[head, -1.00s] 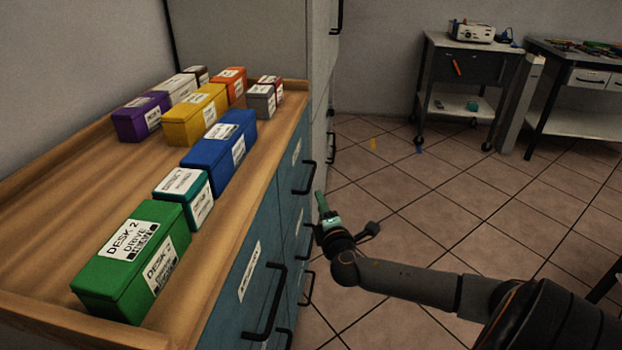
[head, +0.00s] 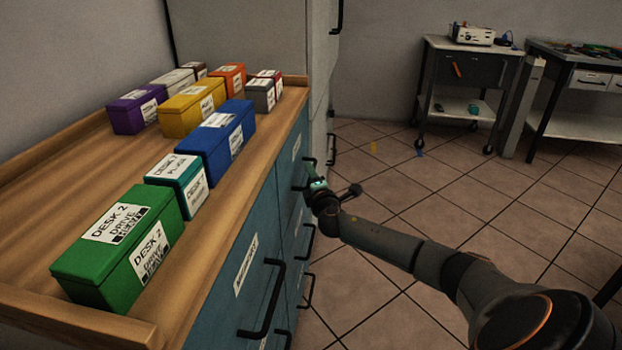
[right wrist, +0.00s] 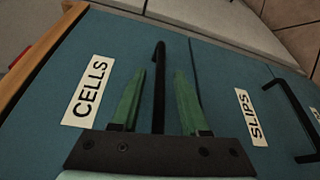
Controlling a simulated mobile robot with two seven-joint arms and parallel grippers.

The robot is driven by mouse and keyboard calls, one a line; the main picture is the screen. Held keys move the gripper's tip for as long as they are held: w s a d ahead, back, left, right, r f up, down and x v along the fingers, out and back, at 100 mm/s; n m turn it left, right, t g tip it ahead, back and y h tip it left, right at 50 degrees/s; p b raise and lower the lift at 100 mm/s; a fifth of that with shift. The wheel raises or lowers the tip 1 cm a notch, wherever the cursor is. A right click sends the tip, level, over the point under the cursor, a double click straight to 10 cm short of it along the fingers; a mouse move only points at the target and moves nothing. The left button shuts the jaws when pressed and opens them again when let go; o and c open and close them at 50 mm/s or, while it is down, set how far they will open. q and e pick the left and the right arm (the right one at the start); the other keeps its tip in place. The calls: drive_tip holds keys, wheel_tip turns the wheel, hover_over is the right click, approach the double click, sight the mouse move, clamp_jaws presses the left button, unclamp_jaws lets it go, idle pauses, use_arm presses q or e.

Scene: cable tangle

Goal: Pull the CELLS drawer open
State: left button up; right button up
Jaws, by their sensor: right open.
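The CELLS drawer (right wrist: 120,50) is a blue front with a white CELLS label (right wrist: 88,90) and a black bar handle (right wrist: 159,100). It looks flush with the cabinet. In the head view it is the far upper drawer (head: 287,178). My right gripper (right wrist: 160,74) is open, with one green finger on each side of the handle and visible gaps between. In the head view my right gripper (head: 313,174) is at the handle and partly covers it. My left gripper is not in view.
The SLIPS drawer (right wrist: 225,85), with its own black handle (right wrist: 290,110), is beside CELLS in the wrist view. Labelled boxes, including a green one (head: 110,265) and a blue one (head: 205,150), stand on the wooden top. Tiled floor (head: 440,200) to the right is open.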

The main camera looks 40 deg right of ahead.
drive_tip(key=shift+w+d, duration=0.2)
drive_tip(key=shift+w, duration=0.15)
clamp_jaws()
idle(1.3)
